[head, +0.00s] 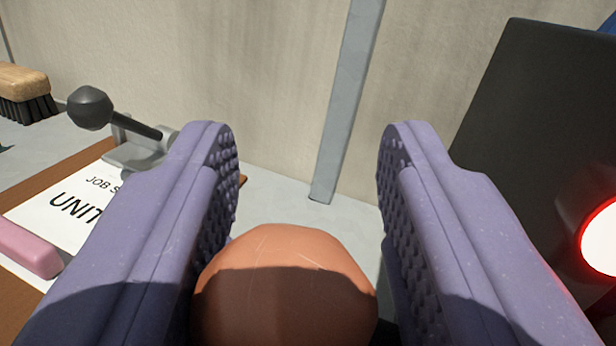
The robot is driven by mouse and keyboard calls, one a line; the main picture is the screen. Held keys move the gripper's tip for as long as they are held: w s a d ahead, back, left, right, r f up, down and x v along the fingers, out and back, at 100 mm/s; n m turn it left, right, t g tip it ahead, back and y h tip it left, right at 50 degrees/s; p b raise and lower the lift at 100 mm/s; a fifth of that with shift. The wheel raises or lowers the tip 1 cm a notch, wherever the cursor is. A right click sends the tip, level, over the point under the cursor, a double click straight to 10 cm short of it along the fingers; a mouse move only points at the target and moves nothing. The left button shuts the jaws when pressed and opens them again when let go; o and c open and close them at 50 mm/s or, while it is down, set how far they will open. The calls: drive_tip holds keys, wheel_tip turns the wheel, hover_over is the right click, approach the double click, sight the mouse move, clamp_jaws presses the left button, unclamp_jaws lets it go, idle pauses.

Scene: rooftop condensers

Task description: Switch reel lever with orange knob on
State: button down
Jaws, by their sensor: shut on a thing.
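The orange knob (285,280) is large at the bottom middle of the head view, between the two purple fingers of my gripper (307,185). The gripper is shut on the knob, low between the fingers, with the fingertips reaching past it. A shadow covers the knob's lower part. The lever's arm and the reel below the knob are hidden, so I cannot tell the lever's position.
At left, a grey lever with a dark ball (90,107) stands by a clipboard with a paper sheet (50,215) and a pink bar (22,246). A brush (25,92) lies behind. At right is a dark panel (530,110) with a glowing red-rimmed lamp (603,238). A wall (270,80) closes the back.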

drive_tip(key=shift+s+f, duration=0.15)
drive_tip(key=shift+f, duration=0.35)
drive_tip(key=c, duration=0.6)
unclamp_jaws()
drive_tip(key=shift+d, duration=0.1)
drive_tip(key=shift+r, duration=0.2)
drive_tip(key=s+p, duration=0.2)
drive_tip(key=s, duration=0.5)
drive_tip(key=shift+s+d+f, duration=0.15)
drive_tip(key=shift+s+f, duration=0.1)
drive_tip(key=shift+s, duration=0.1)
drive_tip(key=shift+c, duration=0.4)
